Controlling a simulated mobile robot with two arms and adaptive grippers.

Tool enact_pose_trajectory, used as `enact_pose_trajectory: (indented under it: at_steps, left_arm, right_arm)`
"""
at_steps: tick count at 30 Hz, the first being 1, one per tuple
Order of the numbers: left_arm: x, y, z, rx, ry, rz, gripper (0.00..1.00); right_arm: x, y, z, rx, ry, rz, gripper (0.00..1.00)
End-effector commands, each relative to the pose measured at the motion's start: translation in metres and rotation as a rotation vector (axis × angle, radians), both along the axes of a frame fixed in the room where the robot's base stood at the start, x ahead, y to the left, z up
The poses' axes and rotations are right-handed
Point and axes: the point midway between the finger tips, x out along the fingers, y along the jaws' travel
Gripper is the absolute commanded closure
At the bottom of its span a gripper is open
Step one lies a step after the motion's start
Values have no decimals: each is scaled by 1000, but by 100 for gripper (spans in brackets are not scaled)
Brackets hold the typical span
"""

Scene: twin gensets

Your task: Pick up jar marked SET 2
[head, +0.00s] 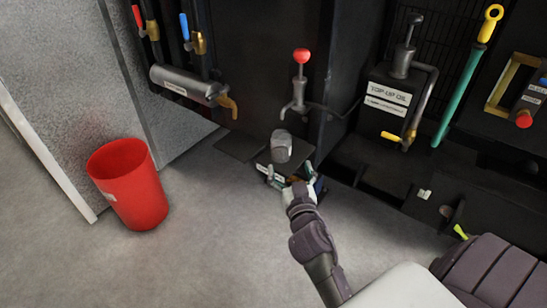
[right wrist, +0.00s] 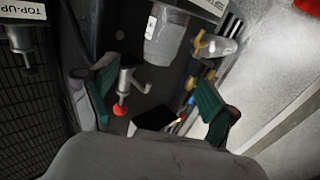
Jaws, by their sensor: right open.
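A grey jar-like container (head: 281,146) stands low by the dark machine, under the red-knobbed lever, in the head view. In the right wrist view a grey translucent jar (right wrist: 166,38) with a pale label band is at the top, cut off by the frame; I cannot read its full marking. My right gripper (head: 294,178) is open and just in front of the container, apart from it as far as I can tell. In the right wrist view the gripper's green-padded fingers (right wrist: 155,97) are spread, with nothing between their tips. My left gripper is not in view.
A red bin (head: 128,184) stands on the floor at left. A grey cylinder with a brass tap (head: 188,85) and a red-knobbed lever (head: 301,83) are above the container. A top-up oil unit (head: 391,94) is at right. Open floor lies in front.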

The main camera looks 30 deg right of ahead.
Motion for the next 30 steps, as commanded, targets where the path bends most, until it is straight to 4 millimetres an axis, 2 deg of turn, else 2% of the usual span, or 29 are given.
enact_pose_trajectory:
  at_steps: [3,9,16,24,30]
  left_arm:
    - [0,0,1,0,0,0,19]
    - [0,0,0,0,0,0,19]
    - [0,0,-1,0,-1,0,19]
    - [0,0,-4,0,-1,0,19]
    - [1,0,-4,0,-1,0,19]
  right_arm:
    - [25,-10,2,-4,-2,2,13]
    - [54,-21,1,-1,0,2,13]
    - [69,-28,1,-2,1,2,13]
    - [104,-41,2,-1,2,1,13]
    - [109,-43,2,0,3,1,13]
